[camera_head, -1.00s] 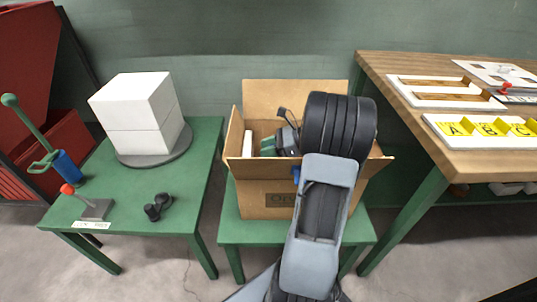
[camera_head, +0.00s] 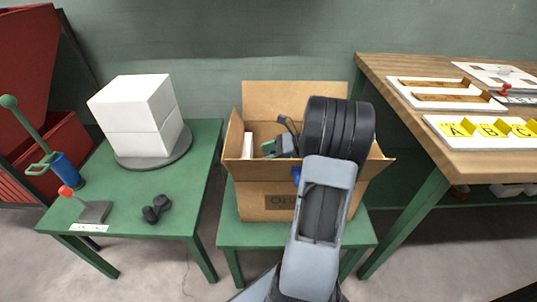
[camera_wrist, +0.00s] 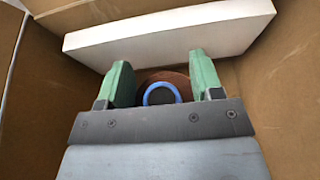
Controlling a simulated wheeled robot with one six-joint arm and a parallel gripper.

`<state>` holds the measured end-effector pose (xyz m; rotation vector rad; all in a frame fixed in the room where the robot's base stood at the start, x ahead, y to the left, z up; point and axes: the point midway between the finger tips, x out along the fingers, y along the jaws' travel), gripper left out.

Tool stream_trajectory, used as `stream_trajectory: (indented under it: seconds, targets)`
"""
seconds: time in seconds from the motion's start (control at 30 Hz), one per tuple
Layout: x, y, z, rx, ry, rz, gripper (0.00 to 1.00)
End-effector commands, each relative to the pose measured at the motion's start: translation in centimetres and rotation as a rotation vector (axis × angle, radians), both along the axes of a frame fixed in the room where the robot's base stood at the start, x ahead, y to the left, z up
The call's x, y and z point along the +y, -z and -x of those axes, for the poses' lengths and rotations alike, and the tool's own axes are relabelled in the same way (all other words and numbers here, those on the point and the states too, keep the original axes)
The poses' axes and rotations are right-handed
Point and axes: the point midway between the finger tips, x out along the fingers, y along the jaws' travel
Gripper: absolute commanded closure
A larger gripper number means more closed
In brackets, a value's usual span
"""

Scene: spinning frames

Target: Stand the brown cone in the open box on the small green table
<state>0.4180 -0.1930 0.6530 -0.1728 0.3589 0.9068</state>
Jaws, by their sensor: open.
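The open cardboard box (camera_head: 265,171) stands on the small green table (camera_head: 232,236), flaps spread. My gripper (camera_head: 268,148) reaches down inside it, partly hidden by the box front and my arm. In the wrist view my gripper (camera_wrist: 160,72) has its two green fingers apart. A brown round shape (camera_wrist: 175,75), seemingly the brown cone, shows between and beyond the fingers, with a blue ring at its near side. The gripper's dark front edge hides its lower part. I cannot tell whether the fingers touch it. The cone is hidden in the head view.
A white slab (camera_wrist: 170,35) lies across the box inside, just beyond the fingers; its end shows in the head view (camera_head: 248,145). Cardboard walls are close on both sides. A green table (camera_head: 120,215) with white blocks stands left, a wooden workbench (camera_head: 440,80) right.

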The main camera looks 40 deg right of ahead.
Motion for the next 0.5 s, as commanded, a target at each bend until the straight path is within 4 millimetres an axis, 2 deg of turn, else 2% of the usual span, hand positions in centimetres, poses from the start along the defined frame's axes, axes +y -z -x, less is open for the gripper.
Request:
stream_trajectory:
  seconds: [0.13, 0.5]
  targets:
    - [-0.7, -0.7, 0.4, 0.0, 0.003, 0.0, 0.4]
    - [-4.6, -2.7, 3.4, -0.001, 0.002, 0.0, 0.4]
